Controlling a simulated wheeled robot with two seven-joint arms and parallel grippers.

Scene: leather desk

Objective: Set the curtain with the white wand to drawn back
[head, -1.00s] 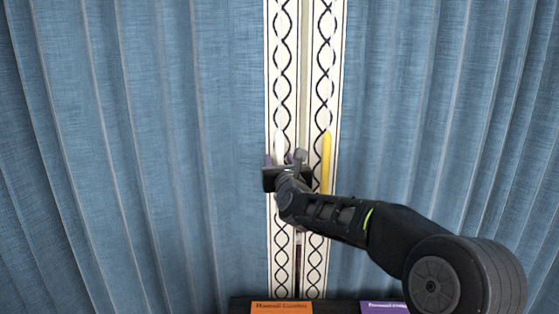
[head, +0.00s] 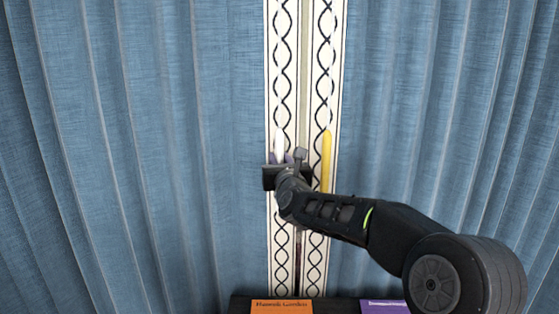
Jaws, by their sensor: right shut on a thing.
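The white wand (head: 279,144) hangs at the inner edge of the left blue curtain (head: 150,150), in front of its cream patterned border. My right gripper (head: 281,160) is at the wand's lower visible part and shut on it. The gripper's own body hides the contact and the wand's lower end. The right curtain (head: 430,110) carries a yellow wand (head: 327,160), just right of the gripper and apart from it. The two curtains hang nearly edge to edge, with a narrow gap between their borders. My left gripper does not show.
Below the curtains is a dark surface (head: 240,304) at the bottom edge. An orange book (head: 281,307) and a purple book (head: 383,307) lie there. The space in front of the left curtain is clear.

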